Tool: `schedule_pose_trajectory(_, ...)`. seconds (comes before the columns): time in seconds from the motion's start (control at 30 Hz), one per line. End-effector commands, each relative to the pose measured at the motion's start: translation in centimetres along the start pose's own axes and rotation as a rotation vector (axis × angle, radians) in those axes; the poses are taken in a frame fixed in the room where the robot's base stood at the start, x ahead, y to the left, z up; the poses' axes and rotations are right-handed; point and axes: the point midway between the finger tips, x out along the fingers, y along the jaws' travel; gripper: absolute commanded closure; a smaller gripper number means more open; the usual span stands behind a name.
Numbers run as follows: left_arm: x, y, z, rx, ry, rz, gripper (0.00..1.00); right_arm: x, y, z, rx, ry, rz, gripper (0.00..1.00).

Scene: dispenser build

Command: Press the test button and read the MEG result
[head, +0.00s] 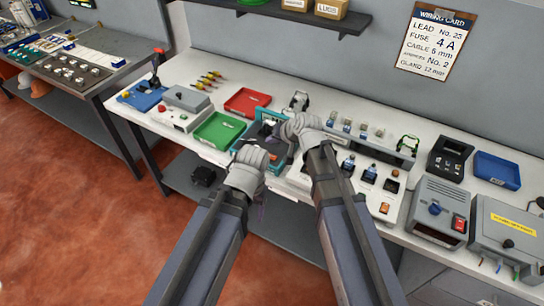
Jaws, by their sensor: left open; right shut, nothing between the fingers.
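My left gripper (262,154) is over the front of the bench, at the near edge of a teal unit (254,136). My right gripper (290,132) is just above and right of it, over the teal unit's right side. The grippers hide much of that unit, and contact cannot be told. Nothing shows in either gripper. A grey box (186,98) with a red and a green button stands at the left. A black device with a small display (453,148) stands at the right. I cannot read a MEG label or result anywhere.
A red tray (247,101) and a green tray (218,131) lie left of the grippers. A white panel with blue and black parts (370,172) is to the right. Beyond it stand a grey box with a red switch (440,212) and a blue tray (497,170). A wiring card hangs behind.

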Motion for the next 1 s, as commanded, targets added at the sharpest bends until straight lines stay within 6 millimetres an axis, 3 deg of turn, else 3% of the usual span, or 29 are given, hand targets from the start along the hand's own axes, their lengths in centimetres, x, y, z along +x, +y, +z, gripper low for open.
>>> schedule_pose_trajectory(0.1, 0.0, 0.0, 0.0, 0.0, 0.0, 0.0, 0.27, 0.2, 0.0, -1.9, 0.037, 0.047, -0.025, 1.0)
schedule_pose_trajectory(0.27, 0.0, 0.0, 0.0, 0.0, 0.0, 0.0, 0.27, 0.1, 0.0, -2.6, 0.054, 0.069, -0.037, 1.0)
schedule_pose_trajectory(0.67, 0.2, 0.0, 0.0, 0.0, 0.0, 0.0, 0.27, 0.3, 0.1, -2.4, 0.053, 0.068, -0.036, 1.0)
schedule_pose_trajectory(1.0, 3.1, 0.3, -0.2, -0.001, 0.0, 0.0, 0.27, 2.4, 1.4, -1.0, 0.052, 0.067, -0.036, 1.0)
